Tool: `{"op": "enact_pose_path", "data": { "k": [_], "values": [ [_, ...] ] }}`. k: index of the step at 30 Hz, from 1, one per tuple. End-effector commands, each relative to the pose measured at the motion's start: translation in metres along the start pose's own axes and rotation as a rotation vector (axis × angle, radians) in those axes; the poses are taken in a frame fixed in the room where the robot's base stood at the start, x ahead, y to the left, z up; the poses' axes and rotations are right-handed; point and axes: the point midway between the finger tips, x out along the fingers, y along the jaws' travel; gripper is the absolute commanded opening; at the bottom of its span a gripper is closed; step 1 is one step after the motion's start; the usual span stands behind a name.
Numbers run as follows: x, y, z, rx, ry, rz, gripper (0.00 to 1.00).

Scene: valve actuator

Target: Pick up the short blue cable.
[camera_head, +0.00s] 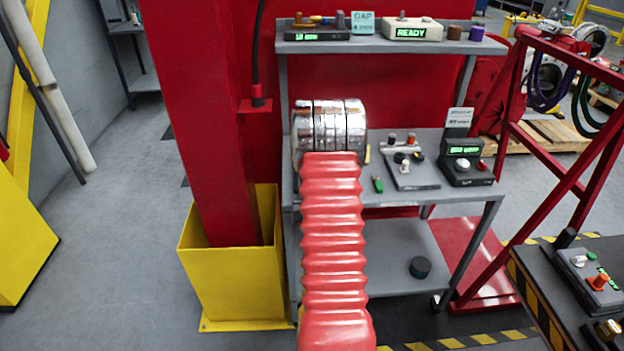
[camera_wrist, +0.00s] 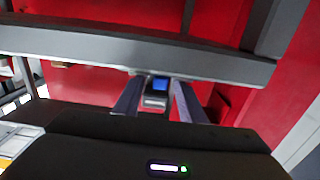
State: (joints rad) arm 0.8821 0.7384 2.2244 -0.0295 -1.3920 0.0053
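A purplish-blue cable loop (camera_head: 545,103) hangs from the red frame at the right in the head view. A longer dark green loop hangs beside it. My gripper is hidden behind my red ribbed arm and its chrome rings in the head view. In the wrist view my gripper (camera_wrist: 157,88) has its two grey-purple fingers apart. A small grey piece with a blue face (camera_wrist: 159,85) shows between the fingertips. I cannot tell what it is or whether the fingers touch it. No cable is clearly visible in the wrist view.
A grey cart (camera_head: 440,200) with several devices stands ahead. A red post (camera_head: 200,110) in a yellow base (camera_head: 235,290) stands left. The red frame (camera_head: 540,150) rises at the right. A dark table (camera_head: 545,300) with striped edges is at lower right. A grey bar (camera_wrist: 130,50) crosses the wrist view.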

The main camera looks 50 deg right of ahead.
Motion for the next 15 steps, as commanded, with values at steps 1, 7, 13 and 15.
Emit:
{"op": "enact_pose_path", "data": {
  "k": [1, 7, 13, 15],
  "values": [
    [-0.0001, -0.0004, 0.0001, 0.000, 0.000, -0.001, 0.34],
    [-0.0001, -0.0008, 0.0002, 0.000, 0.000, -0.001, 0.20],
    [-0.0001, -0.0012, 0.0001, 0.000, 0.000, -0.002, 0.06],
    [-0.0001, -0.0013, 0.0001, 0.000, 0.000, -0.002, 0.01]
  ]
}}
